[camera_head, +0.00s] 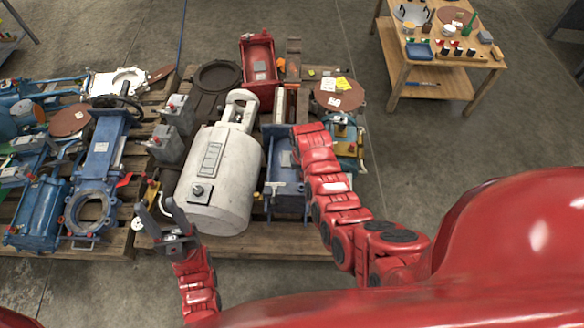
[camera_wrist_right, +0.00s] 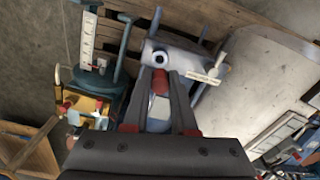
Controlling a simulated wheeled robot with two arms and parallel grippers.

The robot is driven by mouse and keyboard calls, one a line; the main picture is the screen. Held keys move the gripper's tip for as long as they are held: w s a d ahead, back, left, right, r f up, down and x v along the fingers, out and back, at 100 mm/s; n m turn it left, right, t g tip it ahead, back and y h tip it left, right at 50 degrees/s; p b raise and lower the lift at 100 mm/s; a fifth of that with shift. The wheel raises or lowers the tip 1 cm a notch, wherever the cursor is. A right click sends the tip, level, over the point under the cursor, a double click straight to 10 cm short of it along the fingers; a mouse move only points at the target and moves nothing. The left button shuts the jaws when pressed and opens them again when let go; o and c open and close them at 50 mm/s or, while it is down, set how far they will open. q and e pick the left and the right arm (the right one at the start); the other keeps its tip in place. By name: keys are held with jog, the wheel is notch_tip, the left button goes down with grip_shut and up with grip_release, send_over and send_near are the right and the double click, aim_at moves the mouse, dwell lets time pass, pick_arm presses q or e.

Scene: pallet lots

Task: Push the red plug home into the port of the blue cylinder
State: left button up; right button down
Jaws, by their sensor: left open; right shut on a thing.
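The blue cylinder (camera_head: 285,190) lies on the pallet, right of the big white cylinder, partly covered by my right arm in the head view. In the right wrist view its pale end (camera_wrist_right: 185,60) shows a round dark port (camera_wrist_right: 159,57). My right gripper (camera_wrist_right: 161,78) is shut on the red plug (camera_wrist_right: 160,84), with the fingertips just short of the port in the picture. Whether the plug touches the port cannot be told. My left gripper (camera_head: 159,207) is open and empty, near the white cylinder's lower left.
The white cylinder (camera_head: 222,180) stands close left of the blue one. Blue valve bodies (camera_head: 100,150) crowd the left pallet. A yellow and teal machine part (camera_head: 345,140) is close on the right. A wooden table (camera_head: 440,65) stands at the back right; floor between is clear.

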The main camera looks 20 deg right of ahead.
jog(key=shift+w+f, duration=0.15)
jog(key=shift+f, duration=0.1)
jog(key=shift+f+b, duration=2.05)
jog(key=shift+f, duration=0.7)
jog(key=shift+f, duration=0.35)
dwell(0.7)
